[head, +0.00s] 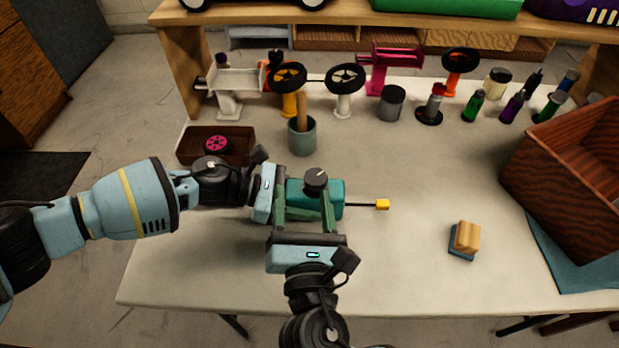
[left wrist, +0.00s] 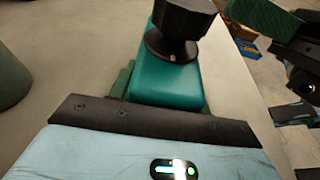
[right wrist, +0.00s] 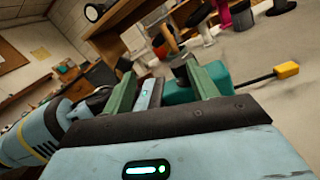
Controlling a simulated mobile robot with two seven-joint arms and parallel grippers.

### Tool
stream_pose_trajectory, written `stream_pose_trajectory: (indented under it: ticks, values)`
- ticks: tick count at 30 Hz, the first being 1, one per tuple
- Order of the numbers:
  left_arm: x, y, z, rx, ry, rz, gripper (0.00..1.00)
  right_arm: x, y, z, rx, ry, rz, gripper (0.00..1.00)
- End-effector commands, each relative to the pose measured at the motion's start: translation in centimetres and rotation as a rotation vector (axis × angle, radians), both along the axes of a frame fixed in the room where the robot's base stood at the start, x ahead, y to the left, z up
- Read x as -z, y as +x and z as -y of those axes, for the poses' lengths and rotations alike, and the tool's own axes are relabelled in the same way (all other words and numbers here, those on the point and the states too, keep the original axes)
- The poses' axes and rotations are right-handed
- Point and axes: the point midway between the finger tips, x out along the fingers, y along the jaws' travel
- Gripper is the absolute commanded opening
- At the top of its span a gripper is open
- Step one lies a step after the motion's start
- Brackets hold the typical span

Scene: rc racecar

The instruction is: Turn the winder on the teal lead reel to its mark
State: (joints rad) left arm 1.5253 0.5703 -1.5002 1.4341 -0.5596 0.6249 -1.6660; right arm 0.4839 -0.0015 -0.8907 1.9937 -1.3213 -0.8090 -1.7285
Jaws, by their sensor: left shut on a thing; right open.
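The teal lead reel (head: 336,191) stands on the table with its black winder (head: 316,179) on top. A short lead runs right from it to a yellow plug (head: 382,204). My left gripper (head: 284,196) is shut on the reel's body from the left. In the left wrist view, the winder (left wrist: 178,30) rises above the teal body (left wrist: 168,82), with a small light mark near its base. My right gripper (head: 315,203) is open, its green fingers just in front of the reel, below the winder. In the right wrist view, the reel (right wrist: 184,92) shows between and beyond the fingers.
A grey-green cup (head: 302,137) with a wooden handle and a brown tray (head: 190,145) stand behind. Stands and bottles line the back. The front right is clear.

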Motion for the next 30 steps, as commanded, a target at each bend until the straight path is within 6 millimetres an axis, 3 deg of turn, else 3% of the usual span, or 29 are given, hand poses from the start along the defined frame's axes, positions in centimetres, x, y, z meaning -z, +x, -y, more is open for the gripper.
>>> stream_pose_trajectory:
  ticks: [14,30]
  values:
    - [0.0,0.0,0.0,0.0,-0.001,0.0,0.27,-2.2,1.1,-1.5,-0.392,0.676,-0.075,0.59]
    - [0.0,0.0,0.0,0.0,-0.001,0.0,0.27,-3.4,1.8,-0.6,-0.685,1.348,-0.501,0.59]
